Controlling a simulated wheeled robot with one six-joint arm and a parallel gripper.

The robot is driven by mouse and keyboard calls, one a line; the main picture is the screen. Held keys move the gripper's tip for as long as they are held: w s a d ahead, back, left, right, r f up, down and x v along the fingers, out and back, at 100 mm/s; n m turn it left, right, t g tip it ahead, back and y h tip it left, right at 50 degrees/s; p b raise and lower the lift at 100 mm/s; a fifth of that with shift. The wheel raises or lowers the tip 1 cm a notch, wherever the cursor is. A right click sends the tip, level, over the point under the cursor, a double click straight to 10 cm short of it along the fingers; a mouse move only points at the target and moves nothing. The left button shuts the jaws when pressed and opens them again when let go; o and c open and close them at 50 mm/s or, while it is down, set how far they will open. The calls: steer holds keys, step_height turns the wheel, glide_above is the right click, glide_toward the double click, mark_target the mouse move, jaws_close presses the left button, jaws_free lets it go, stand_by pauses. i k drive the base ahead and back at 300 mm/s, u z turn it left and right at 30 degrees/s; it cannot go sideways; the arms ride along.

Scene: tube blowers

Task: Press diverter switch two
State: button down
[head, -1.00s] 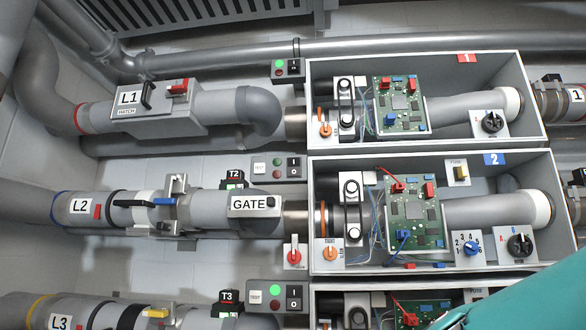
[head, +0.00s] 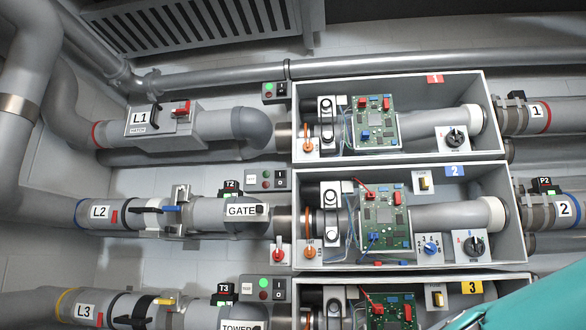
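Box 2 (head: 310,262) is the middle open grey box, marked by a blue "2" tag (head: 454,170). At its lower right is a black rotary knob (head: 474,245) on a white plate with small red and blue marks. Left of it is a blue selector knob (head: 431,248) with numbers around it. A yellow switch (head: 424,183) sits on a small plate above. No label reading "diverter" is legible, so I cannot tell which control is the diverter switch. My gripper is not in view; only a teal part of my arm shows at the lower right.
Box 1 (head: 490,110), with a similar black knob (head: 455,138), is above. Box 3, with a yellow "3" tag (head: 472,287), is partly cut off below. Pipes run on both sides.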

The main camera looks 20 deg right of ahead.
mark_target(280, 175)
steer(key=u, duration=0.85)
steer(key=i, duration=0.65)
steer(key=z, duration=0.85)
